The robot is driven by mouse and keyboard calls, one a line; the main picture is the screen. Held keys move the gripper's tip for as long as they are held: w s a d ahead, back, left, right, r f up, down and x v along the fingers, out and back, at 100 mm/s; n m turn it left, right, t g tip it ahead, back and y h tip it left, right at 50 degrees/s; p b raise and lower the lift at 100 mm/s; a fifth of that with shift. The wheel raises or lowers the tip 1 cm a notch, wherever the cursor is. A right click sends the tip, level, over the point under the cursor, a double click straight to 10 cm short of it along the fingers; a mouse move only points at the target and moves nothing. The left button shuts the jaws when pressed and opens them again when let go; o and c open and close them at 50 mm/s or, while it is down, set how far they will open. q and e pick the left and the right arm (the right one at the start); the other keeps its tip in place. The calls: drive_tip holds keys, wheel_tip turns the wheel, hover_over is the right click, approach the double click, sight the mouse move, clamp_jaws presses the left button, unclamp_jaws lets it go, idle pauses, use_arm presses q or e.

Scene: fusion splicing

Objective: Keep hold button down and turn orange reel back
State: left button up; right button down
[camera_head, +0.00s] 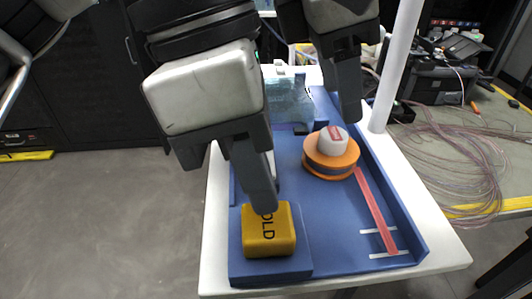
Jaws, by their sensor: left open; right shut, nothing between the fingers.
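The yellow hold button (268,238), with dark letters on its top, sits at the near left corner of the blue fixture. My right gripper (264,207) is shut and empty, pointing down with its tips at the button's far edge. They seem to touch it, but how far the button is pressed I cannot tell. The orange reel (330,168) stands further back, with a white knob (333,140) on top bearing a reddish mark. My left gripper (350,112) is open, just above and behind the knob, apart from it in the picture; one finger is mostly hidden.
A red strip (375,211) runs from the reel to white lines at the near right of the blue fixture (335,235). A translucent bluish piece (288,103) stands at the back. A white post (398,65) rises right of the reel. Loose cables (455,150) lie beyond the white table.

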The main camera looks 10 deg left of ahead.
sight(332, 134)
drive_tip(key=shift+f, duration=0.15)
drive_tip(key=shift+f, duration=1.75)
use_arm(q)
drive_tip(key=shift+f, duration=2.1)
drive_tip(key=shift+f, duration=0.9)
drive_tip(key=shift+r, duration=0.2)
